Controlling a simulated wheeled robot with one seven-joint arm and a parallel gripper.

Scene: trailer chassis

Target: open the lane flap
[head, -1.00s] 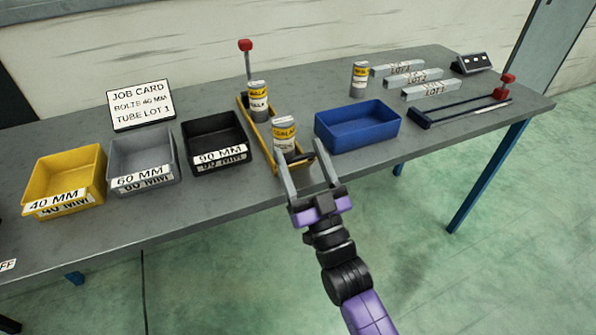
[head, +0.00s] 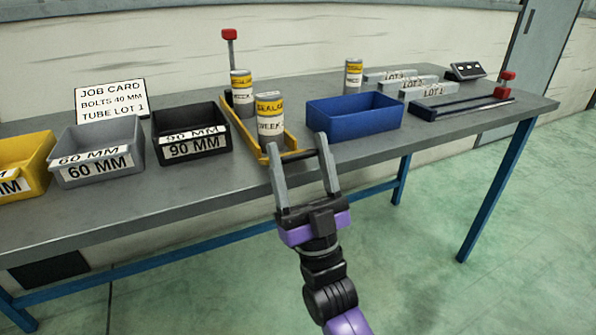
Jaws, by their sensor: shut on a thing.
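The yellow lane (head: 245,135) lies on the table, running front to back. Two cans with yellow-and-white labels stand in it, a front can (head: 270,116) and a rear can (head: 242,92). A dark bar (head: 291,156) crosses the lane's front end near the table edge; it appears to belong to the lane flap. My gripper (head: 297,146) reaches up from the front, with a fingertip at each end of this bar, and is shut on it. The fingers partly hide the lane's front end. I cannot tell how far the flap is swung.
A blue bin (head: 354,118) stands close right of the lane, and a black 90 MM bin (head: 190,134) to its left. A red-topped lever (head: 230,52) rises behind the lane. The table's front edge runs beneath my gripper.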

